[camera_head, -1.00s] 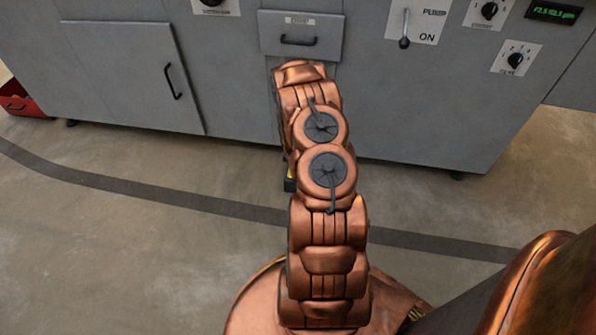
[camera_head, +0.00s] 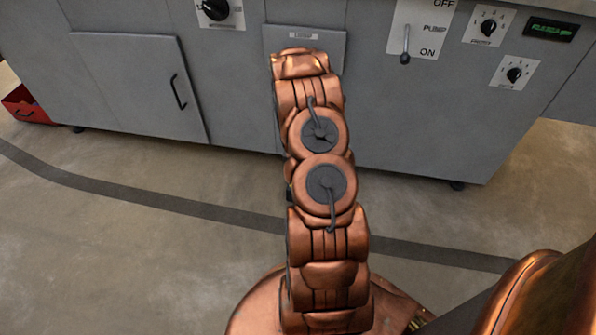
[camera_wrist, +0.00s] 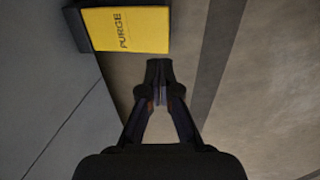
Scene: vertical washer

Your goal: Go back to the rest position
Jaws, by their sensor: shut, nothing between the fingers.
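My gripper (camera_wrist: 159,88) shows in the wrist view with its fingertips together and nothing between them. It points down past the machine's front toward the floor. In the head view my copper arm hides the gripper. A yellow block marked PURGE (camera_wrist: 127,31), set in a dark housing, shows at the upper left of the wrist view, apart from the fingertips.
The grey washer (camera_head: 400,130) stands in front of me, with a handled door (camera_head: 140,85), a drawer (camera_head: 330,42) behind my arm, a pump lever (camera_head: 405,45) and knobs. A red box (camera_head: 25,106) is at far left. Open floor (camera_head: 120,250) lies before it.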

